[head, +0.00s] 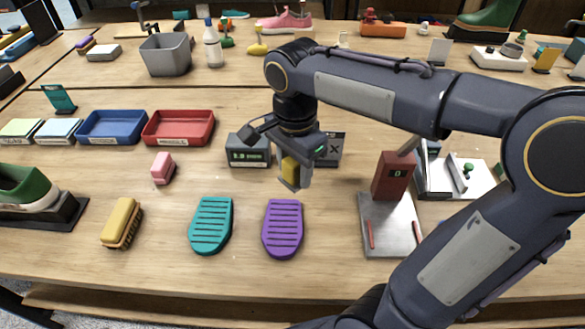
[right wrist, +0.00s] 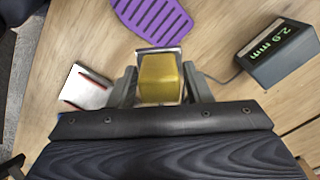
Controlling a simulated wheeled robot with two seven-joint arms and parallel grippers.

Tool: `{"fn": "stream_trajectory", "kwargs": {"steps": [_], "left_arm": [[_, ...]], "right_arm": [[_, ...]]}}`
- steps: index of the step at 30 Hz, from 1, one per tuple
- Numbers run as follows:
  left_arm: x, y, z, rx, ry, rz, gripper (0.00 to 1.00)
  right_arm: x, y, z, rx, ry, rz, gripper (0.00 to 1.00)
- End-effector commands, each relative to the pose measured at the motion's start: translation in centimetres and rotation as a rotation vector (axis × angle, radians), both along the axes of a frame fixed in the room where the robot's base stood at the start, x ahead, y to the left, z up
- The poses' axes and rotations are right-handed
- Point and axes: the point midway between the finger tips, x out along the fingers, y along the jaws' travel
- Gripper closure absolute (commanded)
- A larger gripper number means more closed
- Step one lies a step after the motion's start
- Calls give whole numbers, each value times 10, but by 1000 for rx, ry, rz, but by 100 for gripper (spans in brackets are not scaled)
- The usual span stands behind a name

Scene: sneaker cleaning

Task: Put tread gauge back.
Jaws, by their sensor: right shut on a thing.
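The tread gauge's yellow block (head: 290,170) is in my right gripper (head: 293,178), held above the table behind the purple sole (head: 283,228). In the right wrist view the yellow block (right wrist: 160,78), with a metal edge, sits between the two fingers of the gripper (right wrist: 160,88). A dark display box (head: 249,153) stands just left of the gripper. In the right wrist view the display box (right wrist: 278,52) reads 2.0 mm, and a thin cable runs from it toward the gripper. My left gripper is not in view.
A dark pad marked X (head: 333,150) is partly hidden behind the gripper. A teal sole (head: 211,225), a brush (head: 122,223) and a pink block (head: 162,167) lie left. Red (head: 180,128) and blue (head: 111,127) trays stand behind. A scale (head: 388,225) stands right, near my forearm.

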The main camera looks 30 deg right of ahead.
Motion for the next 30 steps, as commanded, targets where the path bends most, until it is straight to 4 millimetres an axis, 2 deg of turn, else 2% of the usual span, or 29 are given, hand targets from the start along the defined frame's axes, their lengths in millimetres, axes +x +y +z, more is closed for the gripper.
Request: {"fn": "stream_trajectory", "kwargs": {"steps": [6, 8, 12, 23, 27, 30], "left_arm": [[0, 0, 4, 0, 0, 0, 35], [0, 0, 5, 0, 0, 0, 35], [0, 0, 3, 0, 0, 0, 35], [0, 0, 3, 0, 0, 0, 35], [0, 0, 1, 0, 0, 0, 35], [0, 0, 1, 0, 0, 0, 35]], "right_arm": [[48, -30, -25, 1, 5, -5, 84], [60, -38, -32, 0, 5, -5, 84], [77, -48, -60, 0, 5, -1, 84], [99, -62, -92, 0, 3, 0, 84], [98, -61, -113, 0, 3, 1, 84], [98, -61, -119, 0, 1, 2, 84]]}}
